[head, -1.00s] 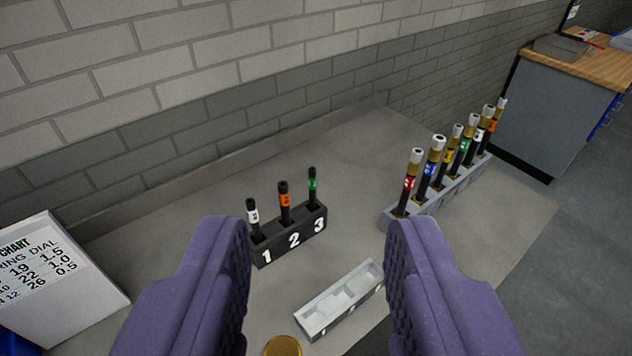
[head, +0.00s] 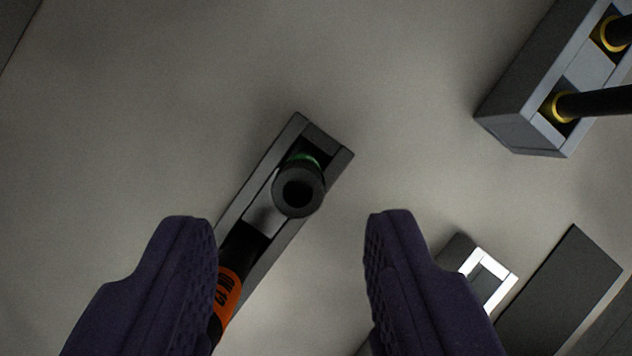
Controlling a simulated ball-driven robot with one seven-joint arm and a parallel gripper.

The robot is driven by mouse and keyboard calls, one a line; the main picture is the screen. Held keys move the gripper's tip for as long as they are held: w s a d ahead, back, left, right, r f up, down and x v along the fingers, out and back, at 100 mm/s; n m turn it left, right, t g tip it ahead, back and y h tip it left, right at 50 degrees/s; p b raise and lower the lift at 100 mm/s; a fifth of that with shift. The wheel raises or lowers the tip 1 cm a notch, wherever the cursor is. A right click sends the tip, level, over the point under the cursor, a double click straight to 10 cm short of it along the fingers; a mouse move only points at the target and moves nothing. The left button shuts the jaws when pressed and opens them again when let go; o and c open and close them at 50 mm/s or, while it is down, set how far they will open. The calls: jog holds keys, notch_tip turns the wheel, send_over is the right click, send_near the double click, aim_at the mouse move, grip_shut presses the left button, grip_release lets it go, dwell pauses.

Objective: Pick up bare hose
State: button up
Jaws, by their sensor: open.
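The dark rack (head: 262,200) lies below my gripper, seen from almost straight above. A bare black hose with a green band (head: 299,188) stands upright in its far slot, its open round end facing me. A black hose with an orange label (head: 228,290) stands in the nearer slot, partly hidden behind my left finger. My gripper (head: 292,235) is open and empty, with its fingers either side of the rack in the picture. The green-banded hose appears between and a little beyond the fingertips. The third hose is hidden or out of view.
A grey holder (head: 530,135) with brass-collared hoses stands at the upper right. A small pale tray (head: 487,278) and a dark flat plate (head: 562,290) lie at the lower right. The bench top (head: 150,120) is clear at the upper left.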

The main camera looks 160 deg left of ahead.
jog(key=x, duration=0.5)
jog(key=s+b+x, duration=0.1)
jog(key=x, duration=0.2)
jog(key=shift+w+f, duration=0.15)
jog(key=shift+f, duration=0.4)
jog(key=shift+r, duration=0.1)
jog(key=shift+c, duration=1)
grip_shut()
